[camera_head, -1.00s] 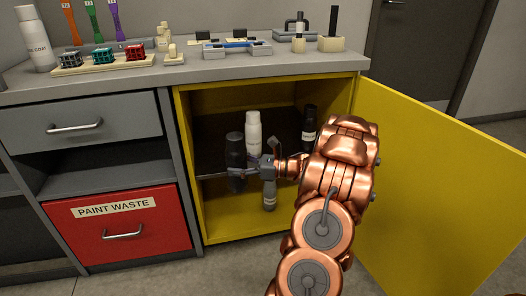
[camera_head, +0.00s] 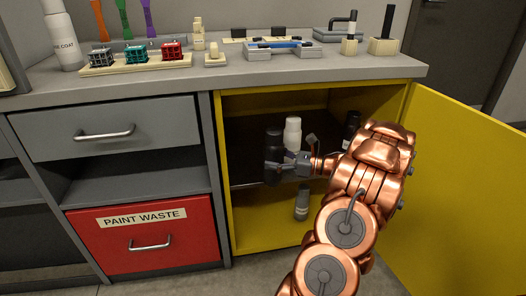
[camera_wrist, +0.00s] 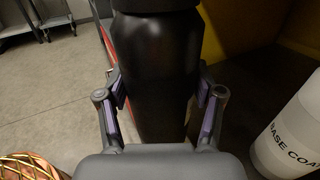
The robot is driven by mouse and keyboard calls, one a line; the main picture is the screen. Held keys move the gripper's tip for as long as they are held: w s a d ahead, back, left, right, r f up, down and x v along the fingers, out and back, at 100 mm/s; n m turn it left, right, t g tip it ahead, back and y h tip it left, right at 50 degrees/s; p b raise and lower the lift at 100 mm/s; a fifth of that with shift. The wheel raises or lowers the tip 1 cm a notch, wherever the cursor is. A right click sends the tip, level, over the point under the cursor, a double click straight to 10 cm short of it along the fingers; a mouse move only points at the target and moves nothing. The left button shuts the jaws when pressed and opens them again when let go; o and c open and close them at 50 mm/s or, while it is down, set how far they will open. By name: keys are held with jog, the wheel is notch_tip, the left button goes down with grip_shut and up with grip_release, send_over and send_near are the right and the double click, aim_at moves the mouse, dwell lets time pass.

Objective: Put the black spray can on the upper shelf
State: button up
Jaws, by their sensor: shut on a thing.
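The black spray can (camera_head: 273,150) is upright at the left front of the yellow cabinet's upper shelf (camera_head: 247,184). Its base shows about level with the shelf's front edge; I cannot tell whether it touches the shelf. My gripper (camera_head: 282,168) is shut on it from the right. In the wrist view the can (camera_wrist: 158,75) fills the middle, with the fingers of my gripper (camera_wrist: 160,95) on both sides.
A white base coat can (camera_head: 292,132) stands behind and right of the held can; it shows in the wrist view (camera_wrist: 292,130). Another dark can (camera_head: 351,124) is partly hidden by my arm. A grey can (camera_head: 302,205) stands below. The yellow door (camera_head: 465,190) is open at right.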

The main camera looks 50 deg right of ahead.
jog(key=shift+w+d+f+b, duration=0.3)
jog(key=shift+w+f+b, duration=0.3)
jog(key=shift+w, duration=1.95)
jog(key=shift+w+d+f+b, duration=0.35)
jog(key=shift+w+f+b, duration=0.3)
jog(key=shift+w, duration=1.95)
jog(key=shift+w+d+f+b, duration=0.3)
jog(key=shift+w+f+b, duration=0.3)
jog(key=shift+w, duration=1.95)
jog(key=shift+f, duration=0.1)
jog(key=o, duration=1.5)
jog(key=shift+r, duration=0.25)
jog(key=p+v, duration=0.2)
jog(key=v, duration=0.5)
jog(key=shift+s+d+f, duration=0.1)
jog(key=shift+s+d, duration=0.05)
jog(key=shift+s, duration=0.1)
